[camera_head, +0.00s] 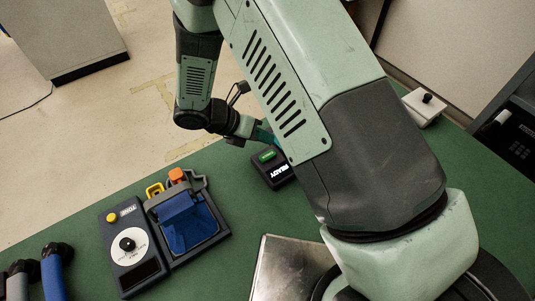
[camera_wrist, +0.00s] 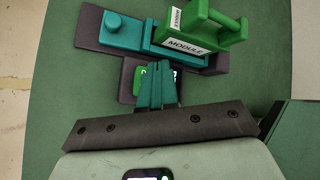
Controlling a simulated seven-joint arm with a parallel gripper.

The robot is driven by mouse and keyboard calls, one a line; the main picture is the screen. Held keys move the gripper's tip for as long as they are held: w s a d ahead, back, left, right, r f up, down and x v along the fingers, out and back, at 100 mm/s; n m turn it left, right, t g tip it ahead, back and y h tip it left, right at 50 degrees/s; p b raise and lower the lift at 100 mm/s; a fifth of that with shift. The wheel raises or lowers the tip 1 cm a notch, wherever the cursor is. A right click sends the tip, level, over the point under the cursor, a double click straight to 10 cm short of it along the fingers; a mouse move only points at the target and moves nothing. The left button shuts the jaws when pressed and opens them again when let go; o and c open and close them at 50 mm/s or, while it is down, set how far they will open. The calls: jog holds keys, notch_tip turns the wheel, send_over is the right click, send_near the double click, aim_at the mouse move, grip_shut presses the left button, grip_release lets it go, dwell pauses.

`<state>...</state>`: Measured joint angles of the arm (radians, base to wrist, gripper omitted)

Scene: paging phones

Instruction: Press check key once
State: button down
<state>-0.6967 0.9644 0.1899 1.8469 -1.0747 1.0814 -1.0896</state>
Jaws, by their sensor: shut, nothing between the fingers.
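A small black box (camera_head: 262,169) with a green key (camera_head: 267,155) and the white word READY stands on the green table in the head view, partly behind my arm. My gripper (camera_wrist: 155,66) has its teal fingers shut, with nothing between them. In the wrist view the fingers lie across the dark box, between a green patch with a white letter (camera_wrist: 138,80) and white marks on its right. The fingers hide most of the key and its lettering. I cannot tell whether the fingertips touch the key. In the head view the gripper is mostly hidden behind my arm.
Just beyond the fingertips, a green handled block (camera_wrist: 205,30) labelled MODULE sits on a teal piece (camera_wrist: 123,28) with a dark base. A dark device (camera_head: 128,215) with a dial, yellow button and blue cover (camera_head: 187,222) stands left. A white box (camera_head: 424,106) lies at the right.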

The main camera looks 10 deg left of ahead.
aim_at(264, 155)
jog(key=shift+f, duration=2)
dwell(0.5)
jog(key=shift+f, duration=0.4)
jog(key=shift+f, duration=0.45)
dwell(0.5)
dwell(0.3)
jog(key=shift+r, duration=0.9)
jog(key=shift+r, duration=2.5)
jog(key=shift+r, duration=0.1)
